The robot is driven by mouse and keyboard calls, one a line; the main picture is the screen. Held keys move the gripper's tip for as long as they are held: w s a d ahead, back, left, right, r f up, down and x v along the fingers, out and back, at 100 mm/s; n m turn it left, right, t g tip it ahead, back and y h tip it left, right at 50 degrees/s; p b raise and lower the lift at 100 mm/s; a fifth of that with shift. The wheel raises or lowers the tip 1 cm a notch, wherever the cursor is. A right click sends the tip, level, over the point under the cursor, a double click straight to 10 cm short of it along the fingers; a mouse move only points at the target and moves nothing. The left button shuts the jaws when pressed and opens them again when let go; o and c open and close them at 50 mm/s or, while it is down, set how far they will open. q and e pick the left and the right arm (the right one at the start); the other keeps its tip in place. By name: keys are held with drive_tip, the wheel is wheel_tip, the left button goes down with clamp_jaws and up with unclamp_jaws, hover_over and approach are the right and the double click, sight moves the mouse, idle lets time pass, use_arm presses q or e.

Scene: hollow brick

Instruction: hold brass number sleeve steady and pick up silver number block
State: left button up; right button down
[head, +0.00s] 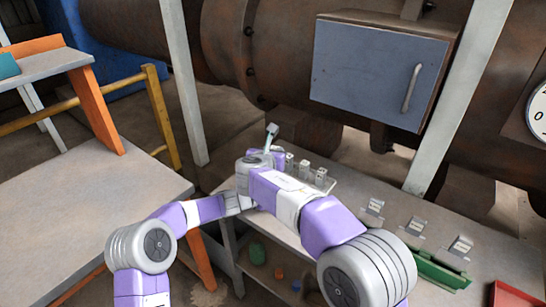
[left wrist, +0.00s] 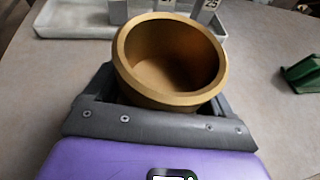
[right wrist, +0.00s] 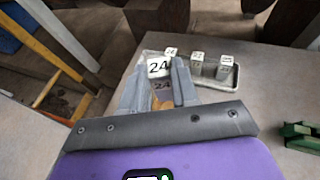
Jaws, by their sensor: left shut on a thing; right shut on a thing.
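The brass number sleeve (left wrist: 170,95) is an open, empty-looking round cup in the left wrist view. My left gripper (left wrist: 165,103) is shut around it, a finger on each side. My right gripper (right wrist: 160,82) is shut on a silver number block (right wrist: 159,67) marked 24, held between its fingertips. A bit of brass (right wrist: 166,103) shows below the block in the right wrist view, partly hidden by the fingers.
A pale tray (right wrist: 236,80) with several numbered silver blocks (right wrist: 197,62) sits just behind the grippers on the table. Farther right are labelled holders (head: 414,226), a green tray (head: 445,272) and a red bin (head: 515,296). Bare table lies between.

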use_arm(q)
drive_tip(key=o, duration=1.2)
drive_tip(key=shift+o, duration=0.2)
